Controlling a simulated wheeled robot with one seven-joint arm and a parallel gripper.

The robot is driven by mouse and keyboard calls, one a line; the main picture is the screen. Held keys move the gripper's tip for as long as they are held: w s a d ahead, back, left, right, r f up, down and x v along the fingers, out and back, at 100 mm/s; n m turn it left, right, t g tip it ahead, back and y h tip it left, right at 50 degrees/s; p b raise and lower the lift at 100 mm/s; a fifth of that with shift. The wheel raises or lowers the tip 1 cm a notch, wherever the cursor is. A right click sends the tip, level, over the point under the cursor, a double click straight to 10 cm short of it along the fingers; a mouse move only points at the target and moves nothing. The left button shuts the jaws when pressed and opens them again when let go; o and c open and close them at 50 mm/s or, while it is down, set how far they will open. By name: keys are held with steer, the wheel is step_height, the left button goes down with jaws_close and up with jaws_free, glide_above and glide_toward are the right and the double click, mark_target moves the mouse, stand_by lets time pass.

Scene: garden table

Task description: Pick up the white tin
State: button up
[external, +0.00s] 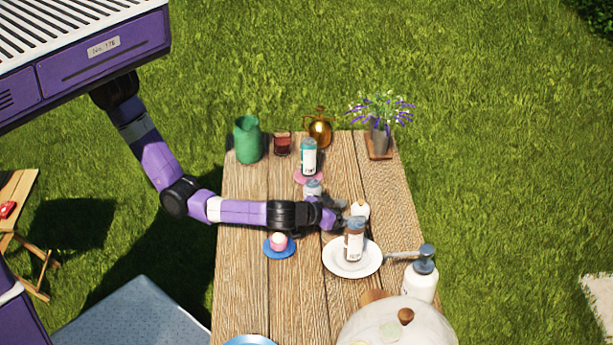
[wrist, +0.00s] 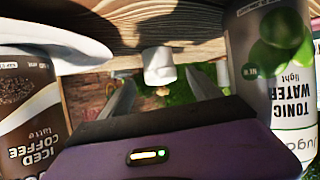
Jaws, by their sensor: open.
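A small white cylinder (external: 360,211), which looks like the white tin, stands on the wooden table just beyond the fingertips of my gripper (external: 345,214). In the wrist view the white tin (wrist: 159,66) appears upside down, ahead of and roughly between the two fingers (wrist: 158,82). My gripper is open and low over the table, with nothing held. I see no contact between the fingers and the tin. The tin's label and markings are too small to tell.
An iced coffee can (wrist: 28,100) on a white plate (external: 340,266) stands at one side of my gripper. A tonic water can (wrist: 290,85) stands at the other. A pump bottle (external: 421,282) and pale teapot-like pot (external: 375,328) are nearer. A pink-topped item (external: 279,241) sits on a blue coaster.

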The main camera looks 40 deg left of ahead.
mark_target(354, 213)
steer(key=shift+f+m, duration=0.25)
steer(key=shift+m, duration=0.05)
steer(key=shift+w+f, duration=0.15)
steer(key=shift+w, duration=0.1)
steer(key=shift+x, duration=2.3)
steer(key=shift+d, duration=0.1)
steer(key=c, duration=1.4)
steer(key=shift+c, duration=0.2)
